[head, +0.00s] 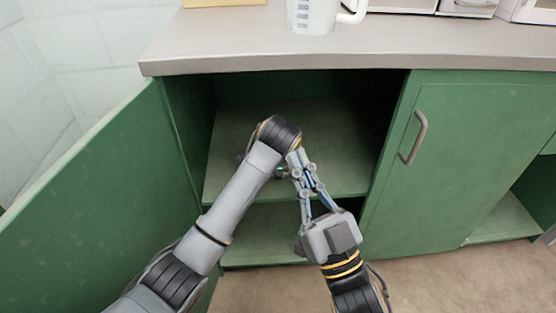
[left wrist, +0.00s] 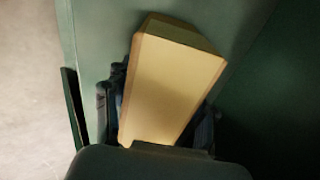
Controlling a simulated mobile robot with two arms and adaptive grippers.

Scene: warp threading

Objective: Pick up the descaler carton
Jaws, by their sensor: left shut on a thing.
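A plain tan-yellow carton (left wrist: 170,88), the only carton in the left wrist view, fills its middle, slightly tilted; no label can be read. My left gripper (left wrist: 158,118) is shut on it, dark finger parts showing at both sides of its lower half. In the head view my left arm reaches into the open green cabinet, and its wrist hides the gripper and the carton. My right gripper (head: 299,162) is in front of the cabinet opening, close beside my left wrist; its fingers hold nothing visible, and their gap cannot be judged.
The cabinet has a middle shelf (head: 345,180) and a lower space. Its open door (head: 95,205) stands at the left; a closed door with a handle (head: 416,137) is at the right. Above is a grey countertop (head: 230,48) with a white measuring jug (head: 312,15).

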